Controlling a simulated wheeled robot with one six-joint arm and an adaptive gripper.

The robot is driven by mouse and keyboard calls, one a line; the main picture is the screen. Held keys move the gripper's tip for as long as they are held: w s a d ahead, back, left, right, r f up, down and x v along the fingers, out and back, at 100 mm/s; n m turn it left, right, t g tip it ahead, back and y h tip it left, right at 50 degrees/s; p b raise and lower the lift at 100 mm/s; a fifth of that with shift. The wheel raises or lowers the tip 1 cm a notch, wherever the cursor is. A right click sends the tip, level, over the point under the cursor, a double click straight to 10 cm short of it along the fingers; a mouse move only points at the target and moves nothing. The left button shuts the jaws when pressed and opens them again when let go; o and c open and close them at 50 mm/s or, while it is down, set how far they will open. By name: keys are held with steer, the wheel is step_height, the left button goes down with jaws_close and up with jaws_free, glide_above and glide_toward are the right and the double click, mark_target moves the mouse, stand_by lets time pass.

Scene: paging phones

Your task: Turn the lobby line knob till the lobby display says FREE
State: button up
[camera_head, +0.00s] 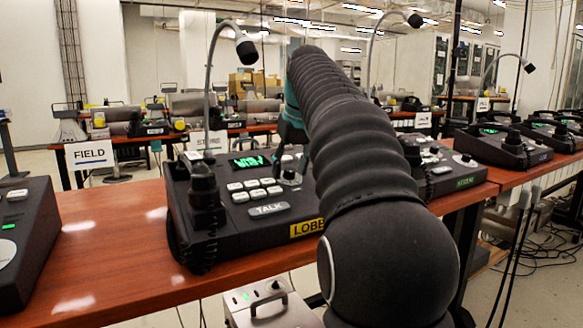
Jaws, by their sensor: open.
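The lobby console (245,222) is a black desk phone on the wooden table, with a yellow label reading "LOBB", the rest of it hidden by my arm. Its lobby display (249,161) shows green letters that are hard to read. A small dark shape near the right of its keys, probably the lobby line knob (289,175), is partly hidden. My gripper (291,163), below a teal part, is over the console's right side. It is open, and my black-sleeved arm covers much of it. Whether the fingers are around the knob or touching it I cannot tell.
A handset (205,195) stands at the console's left, and a gooseneck microphone (245,48) rises behind it. Another console (440,165) is close on the right, and one more (25,240) is at the left edge. Bare table (115,240) lies between the left two.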

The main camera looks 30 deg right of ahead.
jaws_close()
steer(key=shift+d, duration=0.15)
steer(key=m+p, duration=0.3)
steer(key=p, duration=0.1)
steer(key=shift+a+r+m, duration=0.2)
steer(key=shift+r+m, duration=0.05)
steer(key=shift+m, duration=0.05)
steer(key=shift+f+m+g+h+p, duration=0.15)
steer(key=shift+m+g+h+p, duration=0.25)
steer(key=shift+m+p, duration=1.6)
steer(key=shift+m, duration=0.4)
jaws_free()
